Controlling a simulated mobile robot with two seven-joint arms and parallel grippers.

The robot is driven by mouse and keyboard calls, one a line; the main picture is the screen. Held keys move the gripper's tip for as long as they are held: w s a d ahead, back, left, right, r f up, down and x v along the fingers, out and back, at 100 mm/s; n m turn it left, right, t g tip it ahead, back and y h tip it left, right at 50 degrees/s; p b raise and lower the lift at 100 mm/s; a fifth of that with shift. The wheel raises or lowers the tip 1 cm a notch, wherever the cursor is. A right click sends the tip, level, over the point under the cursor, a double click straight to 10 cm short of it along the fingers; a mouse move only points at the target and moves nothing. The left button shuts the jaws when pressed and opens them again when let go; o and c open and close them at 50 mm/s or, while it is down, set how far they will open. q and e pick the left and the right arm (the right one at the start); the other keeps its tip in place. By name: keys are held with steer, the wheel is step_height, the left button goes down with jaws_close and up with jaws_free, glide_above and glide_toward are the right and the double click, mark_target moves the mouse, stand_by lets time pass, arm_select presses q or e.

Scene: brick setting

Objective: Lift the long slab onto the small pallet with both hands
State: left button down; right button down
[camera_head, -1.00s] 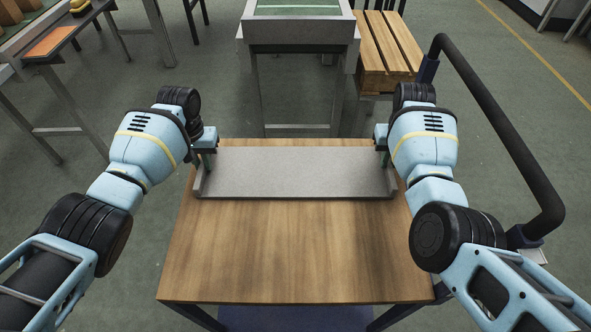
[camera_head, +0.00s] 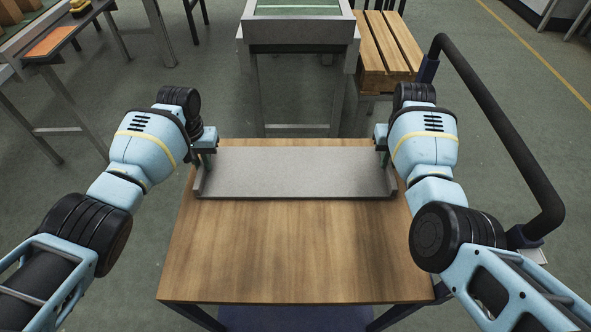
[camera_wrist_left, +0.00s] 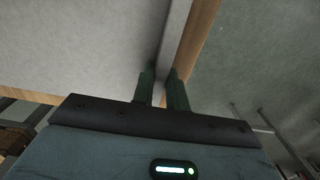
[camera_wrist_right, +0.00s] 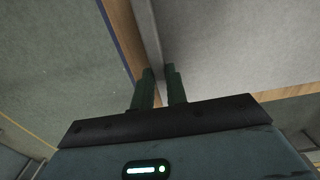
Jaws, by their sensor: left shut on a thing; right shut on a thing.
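The long slab (camera_head: 292,173) is a grey plate with a raised lip at each short end. It appears to lie level on the far part of the wooden table. My left gripper (camera_head: 207,161) is shut on its left end lip; the left wrist view shows the fingers (camera_wrist_left: 162,78) either side of the slab's lip (camera_wrist_left: 173,40). My right gripper (camera_head: 384,159) is shut on the right end lip, with its fingers (camera_wrist_right: 160,75) astride the lip (camera_wrist_right: 148,35). A slatted wooden pallet (camera_head: 388,42) stands at the back right.
The wooden table (camera_head: 295,255) is bare in front of the slab. A grey-framed stand with a green top (camera_head: 298,8) is beyond the table, left of the pallet. A black curved tube (camera_head: 505,130) arches at the right. Another table with an orange panel (camera_head: 52,42) is far left.

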stand_by(0.4)
